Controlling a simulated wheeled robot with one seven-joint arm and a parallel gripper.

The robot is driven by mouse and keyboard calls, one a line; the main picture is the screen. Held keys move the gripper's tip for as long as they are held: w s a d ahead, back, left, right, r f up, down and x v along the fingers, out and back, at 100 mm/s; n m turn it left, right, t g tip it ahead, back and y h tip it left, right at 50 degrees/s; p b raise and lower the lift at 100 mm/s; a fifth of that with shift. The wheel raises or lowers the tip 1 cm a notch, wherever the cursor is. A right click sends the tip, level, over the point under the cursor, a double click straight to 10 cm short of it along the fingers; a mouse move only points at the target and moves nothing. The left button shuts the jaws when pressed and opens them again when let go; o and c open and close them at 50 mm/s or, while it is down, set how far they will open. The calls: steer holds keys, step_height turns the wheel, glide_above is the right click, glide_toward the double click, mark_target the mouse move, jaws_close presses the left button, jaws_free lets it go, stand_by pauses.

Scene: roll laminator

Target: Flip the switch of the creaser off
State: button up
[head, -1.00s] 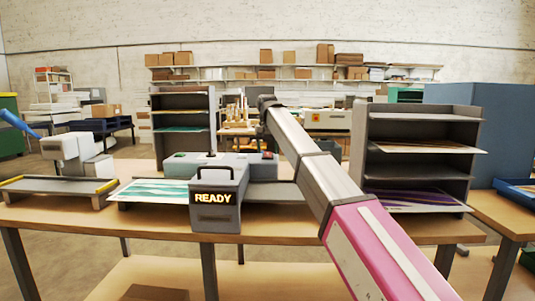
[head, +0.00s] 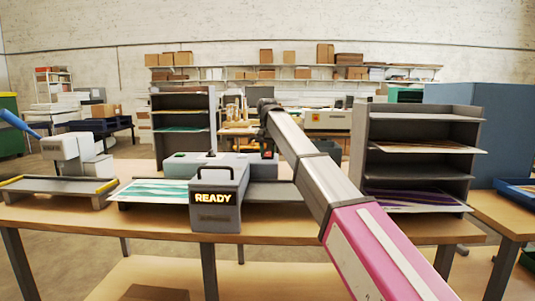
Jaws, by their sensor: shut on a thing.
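A grey machine (head: 217,168) with a lit READY display box (head: 214,199) at its front stands mid-table. I take it for the creaser, but no label confirms this. A green spot (head: 178,155) is on its top left, and a small dark lever is on top in the middle. My gripper (head: 266,146) points down at the machine's right end, by a small red spot. It is small and dark here, partly behind my arm. It looks shut on the switch there; the fingertips and the switch's position are not clear.
Printed sheets (head: 153,190) lie at the machine's left. A dark shelf rack (head: 418,149) stands close to the right of my arm, and another rack (head: 183,128) is behind. A grey device with a tray (head: 60,187) is at the left. The front table edge is clear.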

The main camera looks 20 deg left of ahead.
steer(key=shift+w+g, duration=0.1)
steer(key=shift+g, duration=0.3)
steer(key=o, duration=0.9)
steer(key=shift+w+a+r, duration=0.1)
